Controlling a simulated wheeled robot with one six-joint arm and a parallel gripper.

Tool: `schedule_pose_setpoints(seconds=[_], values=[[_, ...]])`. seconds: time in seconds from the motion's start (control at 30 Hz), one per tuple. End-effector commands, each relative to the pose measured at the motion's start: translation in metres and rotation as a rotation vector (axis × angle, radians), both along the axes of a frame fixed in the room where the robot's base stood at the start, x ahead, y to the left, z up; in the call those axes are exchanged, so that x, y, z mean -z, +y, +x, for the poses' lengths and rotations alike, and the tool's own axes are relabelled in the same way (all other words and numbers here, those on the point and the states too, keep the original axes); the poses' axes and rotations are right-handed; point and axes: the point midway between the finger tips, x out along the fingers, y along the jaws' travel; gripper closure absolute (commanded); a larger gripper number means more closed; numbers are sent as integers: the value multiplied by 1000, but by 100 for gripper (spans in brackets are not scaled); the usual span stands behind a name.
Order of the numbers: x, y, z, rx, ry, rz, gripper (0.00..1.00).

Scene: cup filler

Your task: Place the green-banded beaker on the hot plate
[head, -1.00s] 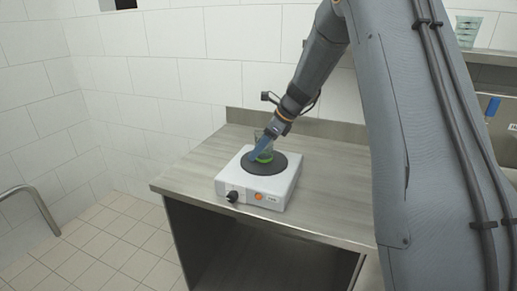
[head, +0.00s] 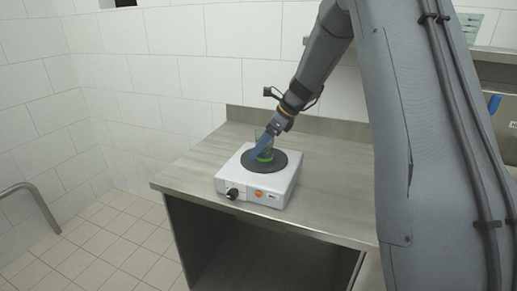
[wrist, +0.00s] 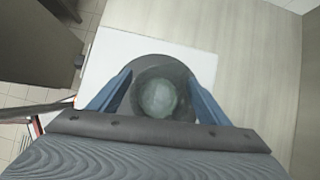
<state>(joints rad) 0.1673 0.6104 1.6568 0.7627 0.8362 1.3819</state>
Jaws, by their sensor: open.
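The green-banded beaker (head: 266,155) is clear glass with a green band low on it. It stands upright on the black round top of the white hot plate (head: 255,187). In the wrist view I look down on the beaker (wrist: 158,98), which is over the dark disc of the hot plate (wrist: 200,62). My gripper (head: 260,149) is at the beaker, its blue fingers open on either side. In the wrist view the fingers of my gripper (wrist: 158,88) stand apart, with gaps to the beaker.
The bench top is clear to the right and behind. A metal rail (head: 35,205) stands at the far left, and tiled walls close the back and left.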

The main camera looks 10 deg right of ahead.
Motion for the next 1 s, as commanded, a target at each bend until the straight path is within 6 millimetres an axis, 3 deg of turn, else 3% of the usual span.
schedule_pose_setpoints(seconds=[0.5,1.0], values=[[-79,-46,-23,2,-3,-1,29],[-91,-52,-27,0,-1,-1,29]])
